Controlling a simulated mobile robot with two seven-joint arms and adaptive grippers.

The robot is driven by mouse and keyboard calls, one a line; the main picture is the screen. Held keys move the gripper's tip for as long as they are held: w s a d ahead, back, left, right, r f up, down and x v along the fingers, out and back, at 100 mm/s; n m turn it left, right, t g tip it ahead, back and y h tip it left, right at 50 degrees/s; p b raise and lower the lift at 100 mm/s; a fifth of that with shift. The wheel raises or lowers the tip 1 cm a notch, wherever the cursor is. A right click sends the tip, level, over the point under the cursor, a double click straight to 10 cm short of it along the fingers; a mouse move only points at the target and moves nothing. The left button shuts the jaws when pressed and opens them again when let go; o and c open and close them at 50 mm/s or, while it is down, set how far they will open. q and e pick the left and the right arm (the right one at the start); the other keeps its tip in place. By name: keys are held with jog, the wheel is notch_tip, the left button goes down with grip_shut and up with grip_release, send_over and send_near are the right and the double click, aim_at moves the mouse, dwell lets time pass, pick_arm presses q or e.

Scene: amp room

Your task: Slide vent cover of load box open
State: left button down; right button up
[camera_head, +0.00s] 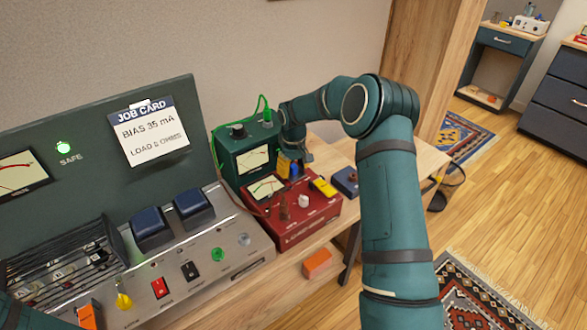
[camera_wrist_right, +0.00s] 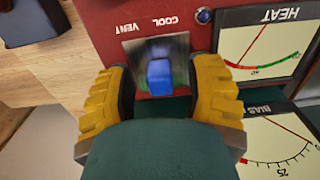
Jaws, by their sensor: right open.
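The load box (camera_head: 306,231) is a red box with a HEAT meter (camera_head: 266,187) on its top. It also shows in the right wrist view (camera_wrist_right: 100,38). There, its vent slider has a blue knob (camera_wrist_right: 160,77) on a silver plate (camera_wrist_right: 143,50), beside the words VENT and COOL. My right gripper (camera_wrist_right: 161,80) is open. Its yellow fingers stand on either side of the blue knob, and I cannot tell whether they touch it. In the head view my right gripper (camera_head: 294,166) is over the back of the load box and partly hides the vent. My left gripper does not clearly show.
A green meter box (camera_head: 228,152) with a green cable stands right behind the load box. An orange block (camera_head: 317,263) lies below in front.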

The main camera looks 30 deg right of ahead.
jog(key=shift+o, duration=0.2)
grip_shut()
jog(key=d, duration=0.3)
jog(key=d+p, duration=0.1)
jog(key=d, duration=0.2)
jog(key=shift+w+p, duration=0.2)
jog(key=shift+p, duration=0.1)
jog(key=shift+a, duration=0.1)
